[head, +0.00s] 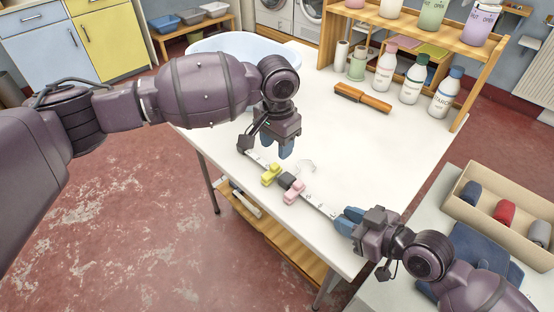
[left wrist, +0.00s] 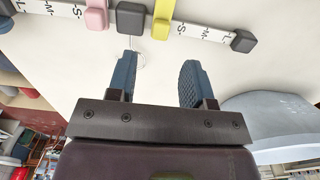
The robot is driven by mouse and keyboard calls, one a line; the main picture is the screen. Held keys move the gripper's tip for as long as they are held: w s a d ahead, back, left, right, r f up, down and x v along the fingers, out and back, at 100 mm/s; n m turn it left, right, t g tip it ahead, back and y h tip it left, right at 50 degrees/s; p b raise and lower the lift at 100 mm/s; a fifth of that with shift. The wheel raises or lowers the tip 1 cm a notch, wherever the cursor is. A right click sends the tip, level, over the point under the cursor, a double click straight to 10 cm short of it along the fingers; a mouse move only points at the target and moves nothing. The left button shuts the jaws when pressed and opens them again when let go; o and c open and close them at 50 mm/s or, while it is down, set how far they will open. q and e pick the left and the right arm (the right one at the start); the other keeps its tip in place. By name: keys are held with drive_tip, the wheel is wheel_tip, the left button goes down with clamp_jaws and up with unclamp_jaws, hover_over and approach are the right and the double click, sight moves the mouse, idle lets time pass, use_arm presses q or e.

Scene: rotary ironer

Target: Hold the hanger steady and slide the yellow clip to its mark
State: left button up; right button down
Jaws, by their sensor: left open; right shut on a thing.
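The hanger is a white bar (head: 318,204) with letter marks and a dark centre block (head: 289,182), lying along the table's front edge. The yellow clip (head: 270,174) sits on the bar just left of the block; the pink clip (head: 293,191) is just right of it. In the left wrist view the yellow clip (left wrist: 163,18) is between the block and an S mark, with M and L beyond. My left gripper (head: 285,146) is open and empty, above and behind the bar near the yellow clip. My right gripper (head: 346,221) is shut on the hanger's right end.
A pale blue basin (head: 240,46) is at the back left. A box of rolled cloths (head: 512,200) is at the right. The middle of the white table (head: 370,150) is clear.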

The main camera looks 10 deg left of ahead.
sight(277, 163)
use_arm(q)
drive_tip(key=shift+f, duration=2.8)
clamp_jaws()
